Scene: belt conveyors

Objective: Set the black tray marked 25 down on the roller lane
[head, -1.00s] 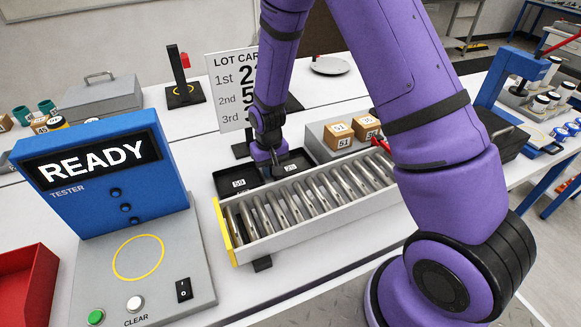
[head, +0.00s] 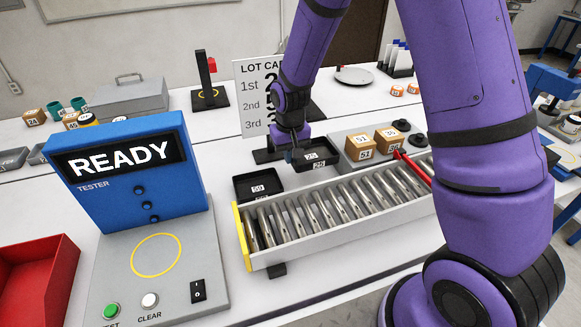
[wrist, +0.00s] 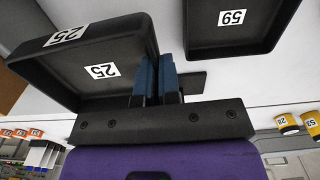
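The tray is up off the table, behind the roller lane (head: 335,235). In the wrist view the blue fingertips (wrist: 157,75) pinch the tray's wall, and the tray (wrist: 125,65) shows its 25 labels inside and on the rim side; it looks empty. The roller lane is a grey frame of silver rollers with a yellow end plate at left. The rollers that show are bare; my arm hides its right end.
Another black tray marked 59 (head: 258,198) lies on the table behind the lane's left end. Wooden blocks (head: 360,147) sit on a grey stand behind the lane, near a red bar (head: 414,167). The blue tester (head: 130,185) stands left; a lot card (head: 258,95) stands behind.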

